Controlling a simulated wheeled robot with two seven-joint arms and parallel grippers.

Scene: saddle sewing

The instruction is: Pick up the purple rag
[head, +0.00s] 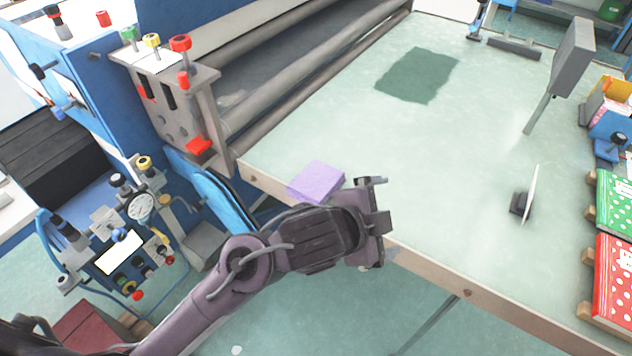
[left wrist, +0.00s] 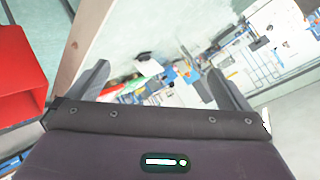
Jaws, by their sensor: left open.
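The purple rag (head: 317,181) lies as a small flat block near the front left edge of the pale green table, in the head view. The rag does not show in the left wrist view. My right gripper is in neither view.
The green table (head: 450,140) is mostly clear, with a dark green patch (head: 417,75) farther back. A blue machine with rollers (head: 310,75) borders its left side. A grey post (head: 560,70) and dotted boxes (head: 613,285) stand at the right.

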